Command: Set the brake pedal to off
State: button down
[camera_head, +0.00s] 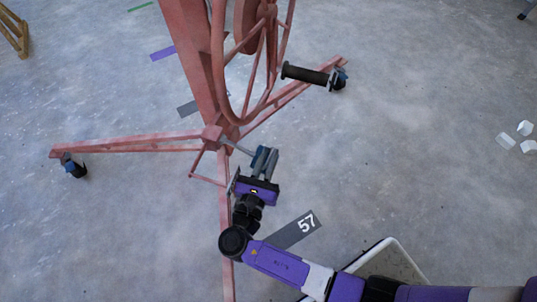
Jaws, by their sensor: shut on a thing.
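The panel lift (205,60) is a salmon-red steel frame with a mast and splayed legs. A thin grey rod (236,147) runs from its hub toward my gripper and looks like the brake pedal's arm. My gripper (263,159) is at the end of this rod, right of the hub, and is shut on it. Blue shows between the fingers, perhaps the pedal's end. The fingers hide most of the pedal, so its on or off setting cannot be read.
A wheel-like ring (222,85) and a dark handle (305,75) are above my gripper. A caster (75,169) stands at the left leg's end. White blocks (525,128) lie far right. The concrete floor (420,170) at right is mostly clear.

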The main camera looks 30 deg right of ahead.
jog(key=r+p, duration=0.1)
jog(key=p, duration=0.1)
jog(key=r+n+p, duration=0.1)
jog(key=p, duration=0.1)
jog(key=d+r+p, duration=0.1)
jog(key=shift+s+n+p, duration=0.4)
jog(key=r+n+p, duration=0.1)
jog(key=p, duration=0.2)
jog(key=r+n+p, duration=0.1)
jog(key=r+p, duration=0.1)
jog(key=shift+w+a+p, duration=0.2)
jog(key=shift+p, duration=0.2)
notch_tip(320, 180, up, 5)
jog(key=w+a+n+p, duration=0.2)
jog(key=n+p, duration=0.3)
jog(key=p, duration=0.3)
jog(key=shift+w+r+n, duration=0.2)
jog(key=shift+w+n, duration=0.1)
jog(key=shift+w, duration=0.05)
jog(key=shift+w+a, duration=0.1)
jog(key=shift+a, duration=0.05)
jog(key=c, duration=1.5)
grip_release()
jog(key=shift+a, duration=0.1)
jog(key=shift+a, duration=0.1)
